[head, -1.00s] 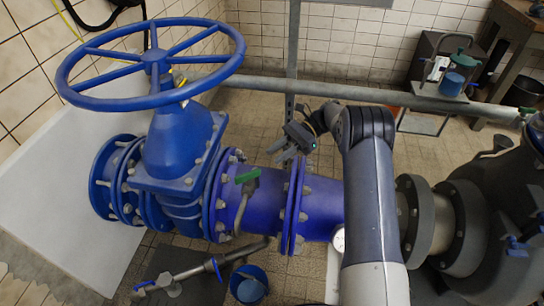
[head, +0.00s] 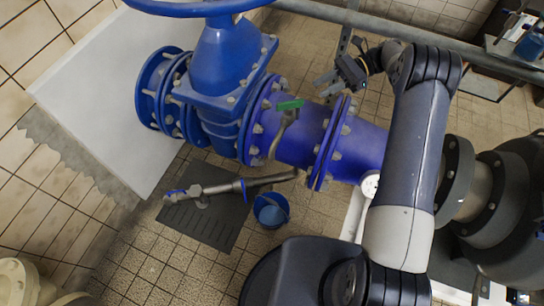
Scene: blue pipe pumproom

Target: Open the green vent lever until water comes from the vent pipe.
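The green vent lever (head: 289,104) sits on top of a small curved metal vent pipe (head: 278,138) at the blue main pipe (head: 310,142), right of the big flange. The lever lies roughly sideways in the picture. I see no water at the vent pipe's lower end. My gripper (head: 324,86) is up and to the right of the lever, apart from it. Its two fingers are spread and point left, with nothing between them. A blue bucket (head: 271,213) stands on the floor below the vent pipe; what is inside is unclear.
A large blue valve (head: 222,60) with a handwheel stands left of the lever. A grey pipe piece with a blue handle (head: 235,187) lies over a dark mat (head: 208,225). A grey rail (head: 420,38) runs behind my arm. Tiled floor is open at the lower left.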

